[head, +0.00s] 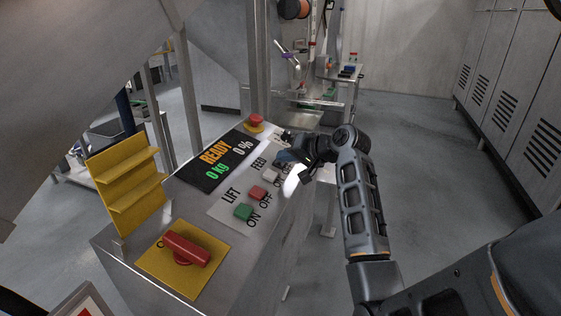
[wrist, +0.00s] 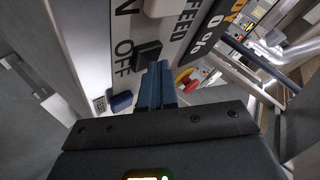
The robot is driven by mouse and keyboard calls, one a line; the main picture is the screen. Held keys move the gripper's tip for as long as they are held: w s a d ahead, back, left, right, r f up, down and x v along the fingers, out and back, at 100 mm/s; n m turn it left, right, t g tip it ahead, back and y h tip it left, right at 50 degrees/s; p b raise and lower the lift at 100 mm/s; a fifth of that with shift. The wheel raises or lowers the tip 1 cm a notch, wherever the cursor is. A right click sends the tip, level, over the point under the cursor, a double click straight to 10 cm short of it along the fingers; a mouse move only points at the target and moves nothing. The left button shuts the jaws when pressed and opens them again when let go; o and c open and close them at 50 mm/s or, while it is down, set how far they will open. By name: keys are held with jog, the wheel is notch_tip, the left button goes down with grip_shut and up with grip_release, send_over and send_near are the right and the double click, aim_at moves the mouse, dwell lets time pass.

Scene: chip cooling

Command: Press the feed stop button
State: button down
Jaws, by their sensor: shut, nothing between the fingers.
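The feed stop button is the black square button (wrist: 147,54) beside the word OFF in the FEED group, in the wrist view. In the head view my gripper hides it. My gripper (wrist: 158,68) is shut and empty. Its blue fingertips are right by the black button's edge in the wrist view; I cannot tell whether they touch it. In the head view my gripper (head: 284,158) is over the far right part of the control panel, by the FEED label.
The white feed button (head: 270,175) is close by, as is a blue button (wrist: 121,102). The red (head: 258,192) and green (head: 243,212) LIFT buttons are nearer. A red emergency knob (head: 256,120) and a red rotary handle (head: 185,250) stand up from the console. The display reads READY.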

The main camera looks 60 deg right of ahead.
jog(key=shift+s+r+p, duration=0.3)
jog(key=shift+r+p, duration=0.55)
jog(key=shift+p, duration=0.1)
jog(key=r+p, duration=0.1)
jog(key=s+r+p, duration=0.1)
jog(key=r+p, duration=0.2)
jog(key=p, duration=0.1)
jog(key=shift+s+r, duration=0.25)
jog(key=shift+r, duration=0.15)
dwell(0.6)
